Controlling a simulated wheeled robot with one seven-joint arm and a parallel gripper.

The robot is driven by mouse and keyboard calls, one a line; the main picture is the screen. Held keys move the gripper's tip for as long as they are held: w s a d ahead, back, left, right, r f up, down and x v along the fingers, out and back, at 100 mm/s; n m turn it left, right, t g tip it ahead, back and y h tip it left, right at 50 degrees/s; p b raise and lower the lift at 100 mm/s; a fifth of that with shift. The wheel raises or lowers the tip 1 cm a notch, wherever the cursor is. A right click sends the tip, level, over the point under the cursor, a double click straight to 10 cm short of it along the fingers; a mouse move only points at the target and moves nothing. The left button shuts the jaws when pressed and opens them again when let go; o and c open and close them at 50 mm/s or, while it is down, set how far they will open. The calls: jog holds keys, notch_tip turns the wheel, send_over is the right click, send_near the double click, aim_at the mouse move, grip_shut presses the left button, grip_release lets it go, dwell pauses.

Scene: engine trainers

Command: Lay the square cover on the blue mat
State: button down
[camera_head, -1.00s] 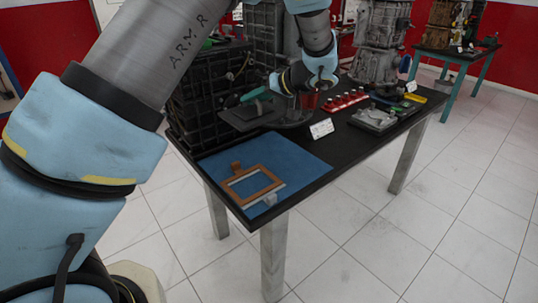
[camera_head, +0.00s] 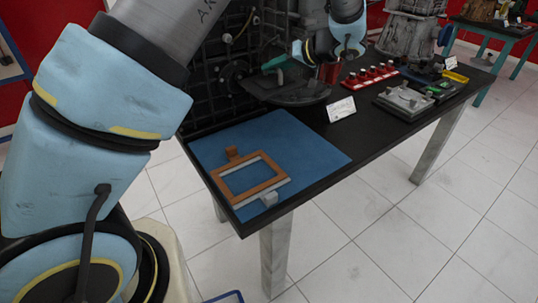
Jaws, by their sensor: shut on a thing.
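The blue mat (camera_head: 306,143) lies flat on the near left end of the black table. An orange rectangular frame (camera_head: 220,181) with a pale inner edge lies on it. The square cover (camera_head: 262,88) looks like a dark flat plate beyond the mat, above or beside a dark round base. A green handle-like piece (camera_head: 275,62) shows over it. My gripper (camera_head: 298,55) is at the far side of the mat, next to the green piece. It appears shut on the cover. Its fingertips are small and partly hidden, so the exact grip is unclear.
A red cylinder (camera_head: 330,72) is below my wrist, beside a red strip of small parts (camera_head: 370,74). A white card (camera_head: 341,109) stands at the mat's far right. A grey metal part (camera_head: 404,101) lies farther right. The mat's right part is clear.

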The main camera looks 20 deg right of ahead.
aim_at(273, 80)
notch_tip(273, 80, down, 4)
jog(key=b, duration=0.3)
jog(key=shift+w, duration=0.15)
notch_tip(273, 80, down, 10)
jog(key=shift+p, duration=1.1)
jog(key=c, duration=0.8)
grip_release()
jog(key=shift+c, duration=0.2)
jog(key=b+v, duration=0.2)
jog(key=v, duration=1)
jog(key=shift+b, duration=0.35)
